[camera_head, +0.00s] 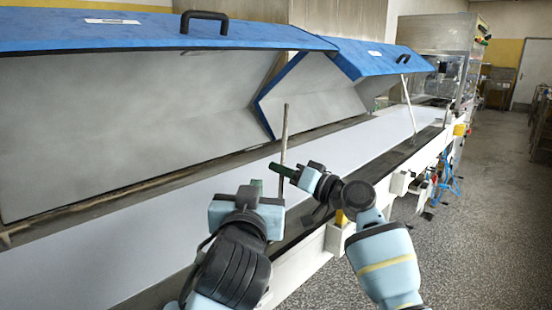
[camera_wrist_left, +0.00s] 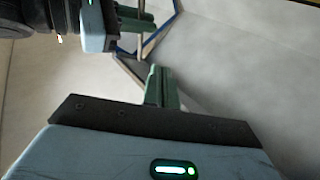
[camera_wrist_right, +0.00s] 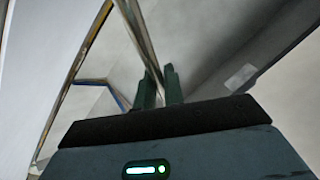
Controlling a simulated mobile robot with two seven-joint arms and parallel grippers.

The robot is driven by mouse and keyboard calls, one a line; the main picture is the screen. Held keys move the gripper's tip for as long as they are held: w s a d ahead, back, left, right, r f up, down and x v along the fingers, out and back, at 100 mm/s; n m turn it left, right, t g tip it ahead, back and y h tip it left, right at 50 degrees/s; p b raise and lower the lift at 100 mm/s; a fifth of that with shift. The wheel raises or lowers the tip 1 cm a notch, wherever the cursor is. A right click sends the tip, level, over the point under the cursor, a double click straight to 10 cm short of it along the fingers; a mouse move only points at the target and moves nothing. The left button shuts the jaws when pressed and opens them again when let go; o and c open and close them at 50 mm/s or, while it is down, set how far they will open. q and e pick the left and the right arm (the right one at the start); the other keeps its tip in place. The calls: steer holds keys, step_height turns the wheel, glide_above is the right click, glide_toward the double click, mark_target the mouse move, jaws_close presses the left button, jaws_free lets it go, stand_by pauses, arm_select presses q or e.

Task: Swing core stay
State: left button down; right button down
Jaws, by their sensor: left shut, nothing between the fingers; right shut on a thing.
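The stay is a thin grey metal rod (camera_head: 285,125) standing nearly upright by the front edge of the white belt. My right gripper (camera_head: 284,170) is shut on the rod partway along it. In the right wrist view the rod (camera_wrist_right: 144,40) runs down between the two green fingers (camera_wrist_right: 159,88). My left gripper (camera_head: 256,184) is shut and empty, left of the right gripper and apart from the rod. Its closed fingers (camera_wrist_left: 161,88) also show in the left wrist view.
A long blue hood (camera_head: 150,32) is raised on the left, its pale inside facing me. A second blue hood (camera_head: 375,58) stands raised beyond it, with a similar rod (camera_head: 408,104) beneath. The white belt (camera_head: 110,250) is bare. The speckled floor (camera_head: 480,220) is clear at right.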

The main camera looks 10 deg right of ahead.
arm_select(q)
step_height(320, 180, up, 7)
steer(key=w+n+g, duration=0.2)
steer(key=n+g, duration=0.3)
steer(key=n, duration=0.9)
steer(key=shift+f+n, duration=0.15)
steer(key=shift+n, duration=0.25)
steer(key=s+d+x, duration=0.1)
steer(key=d+x, duration=0.1)
steer(key=x, duration=1.1)
steer(key=shift+f, duration=0.4)
steer(key=shift+s+d, duration=0.1)
steer(key=shift+d, duration=0.05)
